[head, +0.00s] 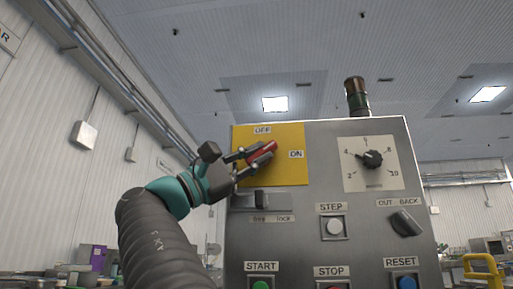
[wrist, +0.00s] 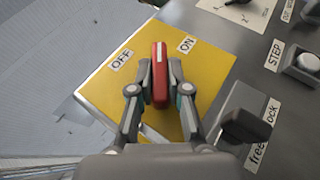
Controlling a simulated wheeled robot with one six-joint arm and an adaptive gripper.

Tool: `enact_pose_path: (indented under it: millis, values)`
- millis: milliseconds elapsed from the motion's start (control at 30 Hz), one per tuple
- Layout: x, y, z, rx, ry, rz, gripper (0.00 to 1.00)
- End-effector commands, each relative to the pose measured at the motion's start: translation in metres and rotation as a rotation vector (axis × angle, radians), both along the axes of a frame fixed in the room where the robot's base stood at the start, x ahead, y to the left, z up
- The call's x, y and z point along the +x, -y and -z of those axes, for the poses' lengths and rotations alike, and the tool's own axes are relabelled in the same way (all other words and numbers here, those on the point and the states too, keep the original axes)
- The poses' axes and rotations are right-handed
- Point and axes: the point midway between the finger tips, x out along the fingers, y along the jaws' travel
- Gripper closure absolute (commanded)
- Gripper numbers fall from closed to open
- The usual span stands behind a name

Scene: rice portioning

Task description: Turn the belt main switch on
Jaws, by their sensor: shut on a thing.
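The belt main switch is a red handle (head: 262,149) on a yellow plate (head: 285,175) at the upper left of a grey control panel. In the wrist view the red handle (wrist: 160,62) stands between the two fingers, with a pale line along its top. It points between the OFF label (wrist: 121,60) and the ON label (wrist: 186,44). In the head view it slants up to the right, between the two labels. My gripper (wrist: 158,92) is shut on the red handle from both sides. The fingers cover part of the handle's sides.
Below the plate is a dark lever (head: 259,200) marked free and lock, close to my gripper. A dial (head: 372,158), STEP button (head: 334,227), CUT BACK knob (head: 406,223), and START, STOP and RESET buttons share the panel. A dark beacon (head: 356,97) stands on top.

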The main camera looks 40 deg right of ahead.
Motion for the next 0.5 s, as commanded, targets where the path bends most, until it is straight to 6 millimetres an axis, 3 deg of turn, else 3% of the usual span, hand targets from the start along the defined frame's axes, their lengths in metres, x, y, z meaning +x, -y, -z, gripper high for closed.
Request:
enact_pose_path:
  millis: [167, 500]
  values:
    - [0.002, -0.0012, -0.0112, 0.097, 0.112, 0.0, 1.0]
    - [0.0024, -0.0016, -0.0068, 0.238, 0.281, -0.001, 1.0]
